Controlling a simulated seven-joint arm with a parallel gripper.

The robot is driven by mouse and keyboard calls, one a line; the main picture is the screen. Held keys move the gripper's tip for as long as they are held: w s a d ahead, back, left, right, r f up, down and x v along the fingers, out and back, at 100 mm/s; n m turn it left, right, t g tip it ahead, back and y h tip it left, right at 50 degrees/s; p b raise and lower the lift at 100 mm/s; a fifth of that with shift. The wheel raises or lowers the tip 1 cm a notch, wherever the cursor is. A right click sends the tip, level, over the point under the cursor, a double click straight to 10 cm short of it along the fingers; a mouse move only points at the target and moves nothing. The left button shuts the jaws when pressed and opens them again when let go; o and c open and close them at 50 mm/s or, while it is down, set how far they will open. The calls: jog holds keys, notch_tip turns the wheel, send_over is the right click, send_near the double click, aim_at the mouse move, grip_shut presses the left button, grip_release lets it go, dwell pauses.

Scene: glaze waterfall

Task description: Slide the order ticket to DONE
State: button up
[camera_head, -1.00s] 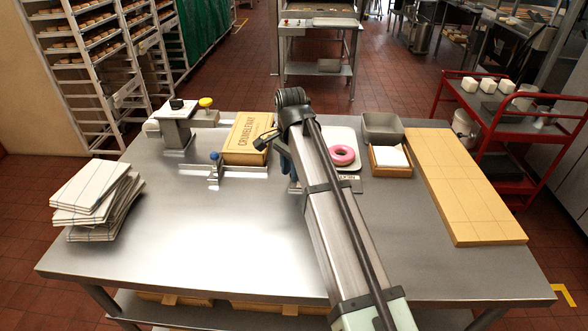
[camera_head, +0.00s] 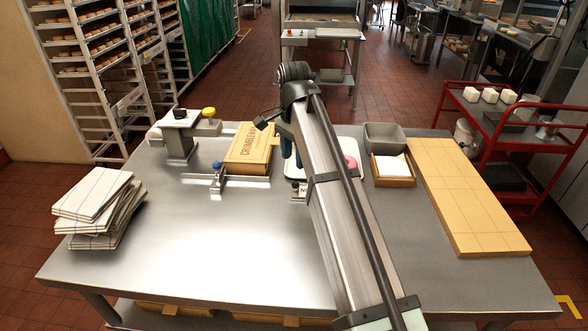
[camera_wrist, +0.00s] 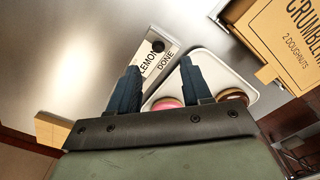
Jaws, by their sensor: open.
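The order ticket strip (camera_wrist: 150,60) shows in the wrist view as a pale label reading LEMON, with DONE printed beside it and a round dark knob (camera_wrist: 158,46) at its far end. In the head view the knob end (camera_head: 299,188) shows just left of my arm; the rest is hidden behind the arm. My gripper (camera_wrist: 159,66) is open and empty, its two dark blue fingers spread either side of the lettering in the wrist view. In the head view the fingers (camera_head: 288,150) are partly hidden by my arm. I cannot tell their height above the ticket.
A white tray (camera_wrist: 232,75) holds a pink doughnut (camera_wrist: 165,103) and a brown one. A grey bin (camera_head: 385,135) stands right. The front of the table is clear.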

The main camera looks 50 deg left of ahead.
jog(key=shift+r, duration=2.65)
